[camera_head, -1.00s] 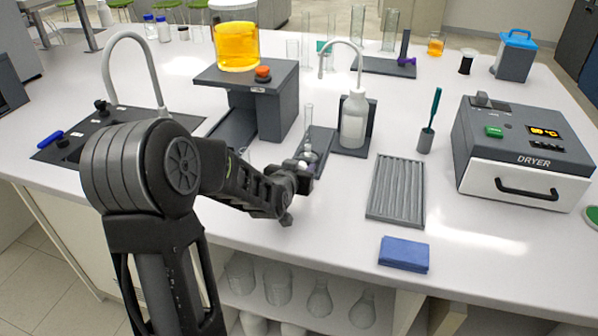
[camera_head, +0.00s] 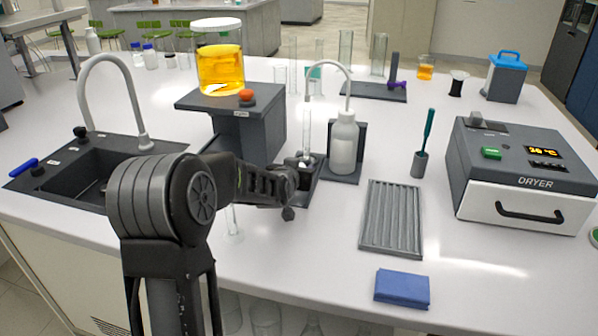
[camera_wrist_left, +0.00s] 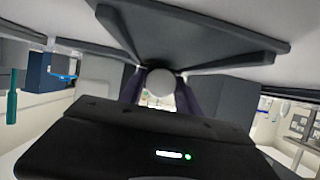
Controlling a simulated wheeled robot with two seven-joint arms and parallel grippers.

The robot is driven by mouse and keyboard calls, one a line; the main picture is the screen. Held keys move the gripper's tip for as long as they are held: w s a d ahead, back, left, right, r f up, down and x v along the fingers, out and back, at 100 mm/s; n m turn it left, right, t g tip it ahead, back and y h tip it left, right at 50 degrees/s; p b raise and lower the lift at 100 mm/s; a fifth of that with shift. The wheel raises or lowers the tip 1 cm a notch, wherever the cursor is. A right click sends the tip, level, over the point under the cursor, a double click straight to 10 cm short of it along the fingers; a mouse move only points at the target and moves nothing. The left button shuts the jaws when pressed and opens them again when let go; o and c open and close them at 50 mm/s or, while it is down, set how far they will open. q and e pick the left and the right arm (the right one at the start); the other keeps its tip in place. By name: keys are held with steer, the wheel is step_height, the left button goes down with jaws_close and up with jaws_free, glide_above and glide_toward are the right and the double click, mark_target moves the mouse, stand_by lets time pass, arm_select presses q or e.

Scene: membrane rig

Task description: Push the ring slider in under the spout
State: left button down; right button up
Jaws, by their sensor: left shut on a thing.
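The ring slider (camera_head: 312,172) is a dark low carriage in front of the white wash bottle (camera_head: 343,145); a clear tube (camera_head: 306,135) stands upright on it. The thin curved spout (camera_head: 328,66) comes from the bottle, and its tip appears at the top of the tube; I cannot tell the exact alignment in depth. My left gripper (camera_head: 300,171) is at the slider's front, shut on its small pale knob. My right gripper is not in view.
A dark stand (camera_head: 262,125) with an orange button and a jar of amber liquid (camera_head: 221,68) is left of the slider. A ribbed grey rack (camera_head: 392,218), a blue cloth (camera_head: 402,289) and a dryer (camera_head: 520,175) are to the right. A glass tube (camera_head: 234,221) stands near my arm.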

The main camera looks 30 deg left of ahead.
arm_select(q)
steer(key=shift+r, duration=0.15)
steer(key=c, duration=1)
jaws_free()
steer(key=shift+w+a, duration=0.1)
steer(key=shift+w, duration=0.1)
steer(key=shift+o, duration=0.2)
steer(key=shift+s, duration=0.1)
steer(key=p+v, duration=0.1)
steer(key=v, duration=0.5)
steer(key=shift+s+r, duration=0.1)
steer(key=shift+s, duration=0.2)
steer(key=shift+s+d, duration=0.35)
steer(key=shift+s, duration=0.1)
